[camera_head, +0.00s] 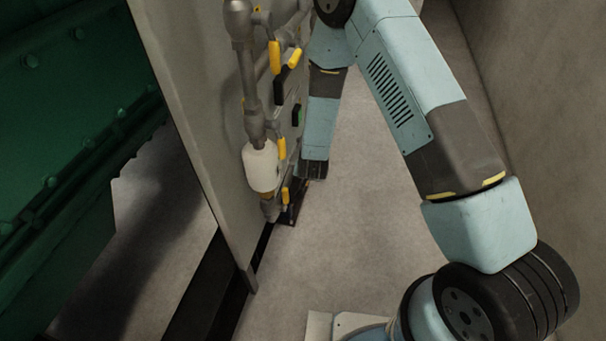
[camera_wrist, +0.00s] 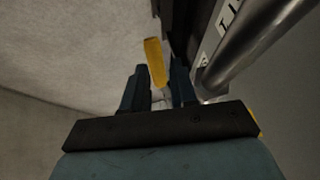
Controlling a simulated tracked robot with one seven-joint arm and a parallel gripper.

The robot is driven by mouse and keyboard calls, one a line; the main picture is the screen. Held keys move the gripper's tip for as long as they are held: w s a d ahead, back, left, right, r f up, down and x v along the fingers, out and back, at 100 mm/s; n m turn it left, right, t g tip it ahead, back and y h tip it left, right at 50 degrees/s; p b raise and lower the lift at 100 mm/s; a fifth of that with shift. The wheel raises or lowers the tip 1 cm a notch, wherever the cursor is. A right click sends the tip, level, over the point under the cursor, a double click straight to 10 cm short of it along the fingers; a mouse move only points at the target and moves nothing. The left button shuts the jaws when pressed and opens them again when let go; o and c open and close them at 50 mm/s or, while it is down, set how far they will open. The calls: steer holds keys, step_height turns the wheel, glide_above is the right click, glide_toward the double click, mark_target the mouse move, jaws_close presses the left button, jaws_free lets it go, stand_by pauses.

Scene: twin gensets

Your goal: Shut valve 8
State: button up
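In the wrist view my gripper (camera_wrist: 159,72) is open, with one dark finger on each side of a yellow valve handle (camera_wrist: 154,52). The handle reaches past the fingertips, and gaps show on both sides of it. In the head view several yellow valve handles sit on the pipework: a pair at the top (camera_head: 275,57), one beside the white canister (camera_head: 282,148) and a low one (camera_head: 285,197) near the end of my arm. I cannot read which is valve 8. My fingers are not clear in the head view.
A grey panel (camera_head: 205,110) carries the pipes and the white canister (camera_head: 260,168). A metal pipe (camera_wrist: 255,40) runs close to the right finger in the wrist view. Green machinery (camera_head: 60,130) stands at left. Bare floor (camera_head: 365,215) and a wall (camera_head: 545,90) lie right.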

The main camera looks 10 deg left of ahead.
steer(key=v, duration=1.3)
steer(key=shift+s+r, duration=0.2)
steer(key=shift+r, duration=0.05)
steer(key=shift+d, duration=0.1)
